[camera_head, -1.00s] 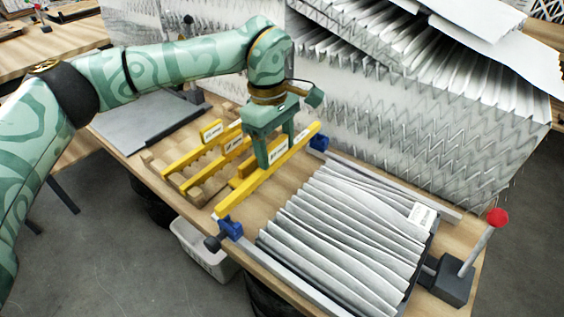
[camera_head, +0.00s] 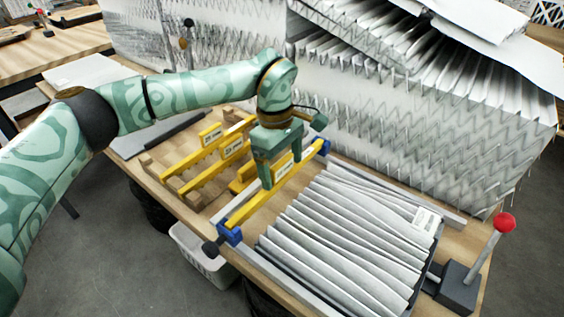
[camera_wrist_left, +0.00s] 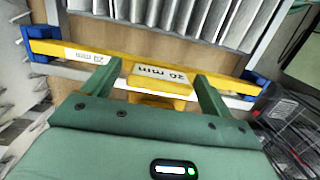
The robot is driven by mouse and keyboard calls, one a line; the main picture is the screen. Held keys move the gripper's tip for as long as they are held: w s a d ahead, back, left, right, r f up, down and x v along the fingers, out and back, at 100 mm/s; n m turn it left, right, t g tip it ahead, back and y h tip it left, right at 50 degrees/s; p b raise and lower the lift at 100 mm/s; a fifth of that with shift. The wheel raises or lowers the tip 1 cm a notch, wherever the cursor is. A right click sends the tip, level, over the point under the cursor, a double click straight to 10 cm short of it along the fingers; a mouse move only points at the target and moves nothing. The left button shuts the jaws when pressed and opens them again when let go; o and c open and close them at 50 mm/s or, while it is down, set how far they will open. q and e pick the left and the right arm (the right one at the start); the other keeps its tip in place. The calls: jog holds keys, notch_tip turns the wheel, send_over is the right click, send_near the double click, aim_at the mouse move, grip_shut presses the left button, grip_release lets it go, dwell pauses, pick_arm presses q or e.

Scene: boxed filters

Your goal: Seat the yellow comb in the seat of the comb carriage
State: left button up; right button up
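The yellow comb (camera_head: 250,208) lies lengthwise over the comb carriage, its ends at two blue seat blocks (camera_head: 231,236). The far block is partly hidden. In the left wrist view the yellow comb (camera_wrist_left: 215,84) spans between the blue blocks (camera_wrist_left: 34,46). I cannot tell whether it is fully down. My left gripper (camera_head: 281,171) is over the comb's middle. My right gripper is out of view.
More yellow combs (camera_head: 190,153) stand in a wooden rack to the left. White pleated filter (camera_head: 345,235) lies in front of the carriage, with a red-knobbed lever (camera_head: 505,222) at right. A large pleated stack (camera_head: 400,120) closes off the back. A white bin (camera_head: 203,255) stands below the table.

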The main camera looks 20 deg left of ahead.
pick_arm(q)
notch_tip(320, 180, up, 12)
jog(key=a+p, duration=0.1)
jog(key=p, duration=0.1)
jog(key=shift+w+a+r, duration=0.15)
jog(key=shift+w, duration=0.05)
dwell(0.5)
